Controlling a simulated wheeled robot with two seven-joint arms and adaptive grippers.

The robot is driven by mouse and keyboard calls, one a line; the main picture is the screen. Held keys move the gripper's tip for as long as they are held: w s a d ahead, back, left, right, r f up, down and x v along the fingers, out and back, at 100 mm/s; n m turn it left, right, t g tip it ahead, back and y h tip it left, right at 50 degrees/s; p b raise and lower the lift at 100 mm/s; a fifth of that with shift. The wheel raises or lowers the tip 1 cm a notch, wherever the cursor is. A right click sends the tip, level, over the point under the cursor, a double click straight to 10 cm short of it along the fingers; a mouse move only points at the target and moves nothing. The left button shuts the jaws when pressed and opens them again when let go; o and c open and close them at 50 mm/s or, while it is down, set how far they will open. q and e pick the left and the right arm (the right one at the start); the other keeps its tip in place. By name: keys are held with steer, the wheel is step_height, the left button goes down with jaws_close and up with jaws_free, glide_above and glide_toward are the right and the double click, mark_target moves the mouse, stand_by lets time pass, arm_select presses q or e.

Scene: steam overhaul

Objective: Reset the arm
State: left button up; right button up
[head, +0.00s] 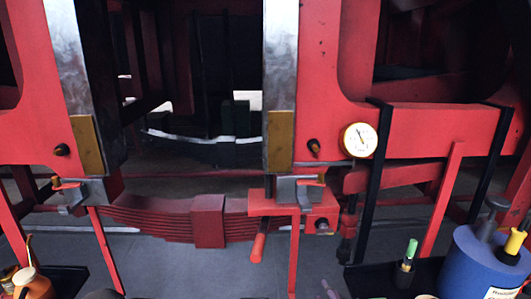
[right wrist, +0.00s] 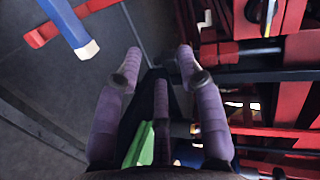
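My right gripper (right wrist: 158,62) shows in the right wrist view. Its purple padded fingers are spread apart, with no object between the tips. A green piece (right wrist: 139,145) shows between the finger bases; I cannot tell whether it touches the gripper. My left gripper is not in view.
A red locomotive frame (head: 330,90) fills the head view, with a round gauge (head: 360,140) and a leaf spring (head: 208,220). A copper oil can (head: 32,284) is lower left.

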steer(key=s+a+f+n+g+y, duration=0.1)
steer(key=s+f+n+g, duration=0.25)
steer(key=f, duration=0.85)
steer(key=s+a+f+n+g, duration=0.2)
steer(key=f+n+g, duration=0.15)
steer(key=f, duration=0.85)
steer(key=s+a+f+n+g, duration=0.2)
steer(key=s+f+g, duration=0.1)
steer(key=s+f, duration=0.4)
steer(key=s+a+f+n+g+y+p, duration=0.1)
steer(key=s+f+n+g, duration=0.2)
steer(key=s+f, duration=0.5)
steer(key=shift+a+f+g, duration=0.25)
steer(key=shift+a+g, duration=0.15)
steer(key=shift+g, duration=0.3)
